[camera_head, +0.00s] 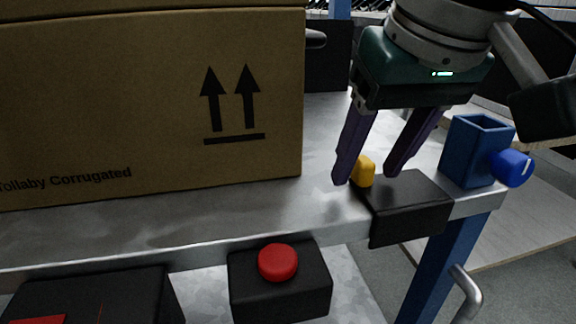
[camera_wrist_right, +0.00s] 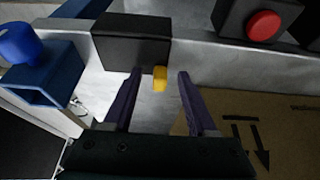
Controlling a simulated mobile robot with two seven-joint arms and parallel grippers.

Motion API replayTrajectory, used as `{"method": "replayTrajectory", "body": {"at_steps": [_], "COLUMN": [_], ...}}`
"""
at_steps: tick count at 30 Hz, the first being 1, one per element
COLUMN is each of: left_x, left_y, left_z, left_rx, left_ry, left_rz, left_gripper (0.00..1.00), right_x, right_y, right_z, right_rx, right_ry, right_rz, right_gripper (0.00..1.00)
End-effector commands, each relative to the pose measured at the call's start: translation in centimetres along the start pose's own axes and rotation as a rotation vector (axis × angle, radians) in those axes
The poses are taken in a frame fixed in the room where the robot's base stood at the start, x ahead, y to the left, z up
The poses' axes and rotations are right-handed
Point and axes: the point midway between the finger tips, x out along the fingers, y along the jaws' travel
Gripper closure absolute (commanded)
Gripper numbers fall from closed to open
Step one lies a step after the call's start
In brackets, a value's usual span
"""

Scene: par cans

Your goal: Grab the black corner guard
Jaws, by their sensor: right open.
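The black corner guard (camera_head: 412,207) sits over the front edge of the metal table, near its right corner. In the right wrist view it is the black block (camera_wrist_right: 130,42) at the upper left. A small yellow piece (camera_head: 366,171) stands at its back edge and also shows in the wrist view (camera_wrist_right: 160,84). My right gripper (camera_head: 366,177) is open and points down just behind the guard. Its purple fingers (camera_wrist_right: 160,74) appear on either side of the yellow piece, with nothing gripped. I cannot tell whether they touch it. My left gripper is out of view.
A large cardboard box (camera_head: 150,100) stands on the table (camera_head: 330,140) left of the right gripper. A blue square post (camera_head: 470,160) with a blue knob (camera_head: 512,167) rises at the right corner. A red button (camera_head: 278,262) on a black box sits below the front edge.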

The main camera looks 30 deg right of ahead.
Motion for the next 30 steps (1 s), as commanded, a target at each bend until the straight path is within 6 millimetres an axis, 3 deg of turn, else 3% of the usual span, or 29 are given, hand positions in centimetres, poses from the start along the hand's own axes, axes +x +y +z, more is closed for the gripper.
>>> {"method": "replayTrajectory", "body": {"at_steps": [4, 19, 30], "left_x": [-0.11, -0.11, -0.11], "left_y": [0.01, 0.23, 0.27], "left_z": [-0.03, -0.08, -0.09], "left_rx": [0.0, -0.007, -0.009], "left_ry": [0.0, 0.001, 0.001], "left_rz": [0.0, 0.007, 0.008], "left_gripper": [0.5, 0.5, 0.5], "right_x": [-0.12, -0.15, -0.16], "right_y": [-0.03, -0.04, -0.04], "right_z": [-0.04, -0.03, -0.04], "right_rx": [0.0, 0.0, 0.0], "right_ry": [0.0, 0.0, 0.001], "right_rz": [-0.001, -0.001, -0.001], "right_gripper": [0.44, 1.0, 1.0]}}
